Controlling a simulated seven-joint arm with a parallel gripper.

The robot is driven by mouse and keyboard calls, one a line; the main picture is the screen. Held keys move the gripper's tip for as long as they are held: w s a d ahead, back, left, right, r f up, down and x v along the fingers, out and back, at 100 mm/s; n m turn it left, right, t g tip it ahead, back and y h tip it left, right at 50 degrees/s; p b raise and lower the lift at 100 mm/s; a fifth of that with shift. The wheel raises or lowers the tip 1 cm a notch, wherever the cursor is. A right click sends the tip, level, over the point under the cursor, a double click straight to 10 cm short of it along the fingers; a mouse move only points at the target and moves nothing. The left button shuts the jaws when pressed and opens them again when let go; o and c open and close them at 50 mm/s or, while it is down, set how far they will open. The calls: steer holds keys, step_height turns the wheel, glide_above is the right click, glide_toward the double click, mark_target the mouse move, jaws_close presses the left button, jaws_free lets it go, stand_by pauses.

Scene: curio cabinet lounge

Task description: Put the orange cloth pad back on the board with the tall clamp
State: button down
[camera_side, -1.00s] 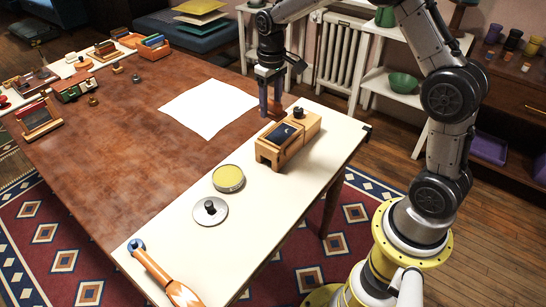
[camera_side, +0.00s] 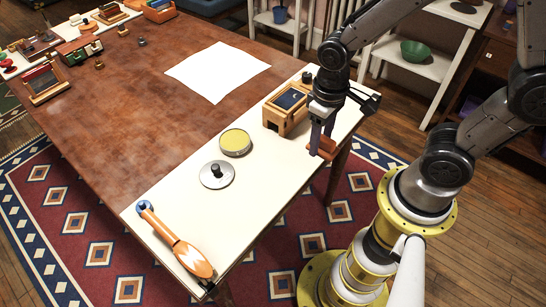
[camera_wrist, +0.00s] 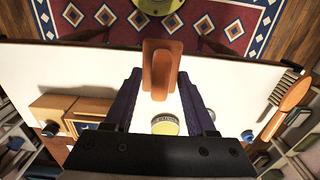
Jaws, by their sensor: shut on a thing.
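My gripper (camera_side: 322,135) points down over the near right edge of the white strip. It is shut on an orange piece (camera_side: 325,150), which looks like the orange cloth pad. In the wrist view the orange pad (camera_wrist: 160,72) sits between my two dark fingers (camera_wrist: 160,100), with a raised upright part and a rounded end, overlapping the strip's edge. I cannot tell whether it touches the surface. A wooden stand (camera_side: 272,118) with a dark blue panel and a dark knob is just left of my gripper; I cannot tell which thing is the board with the tall clamp.
On the white strip (camera_side: 262,190) are a yellow round tin (camera_side: 235,141), a metal disc with a black knob (camera_side: 217,181) and an orange-handled brush (camera_side: 182,247). A white sheet (camera_side: 217,72) lies on the brown table. Several small wooden items (camera_side: 43,84) stand at the far left.

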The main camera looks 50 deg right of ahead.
steer(key=w+f, duration=0.3)
steer(key=w, duration=0.4)
glide_above(271, 160)
steer(key=s, duration=0.2)
steer(key=f, duration=0.5)
steer(key=shift+w, duration=0.25)
steer(key=shift+w+f, duration=0.5)
steer(key=shift+f, duration=0.15)
steer(key=shift+w+f, duration=0.15)
steer(key=shift+f, duration=1.5)
steer(key=shift+f, duration=0.2)
steer(key=shift+c, duration=1.1)
jaws_free()
steer(key=shift+r, duration=0.15)
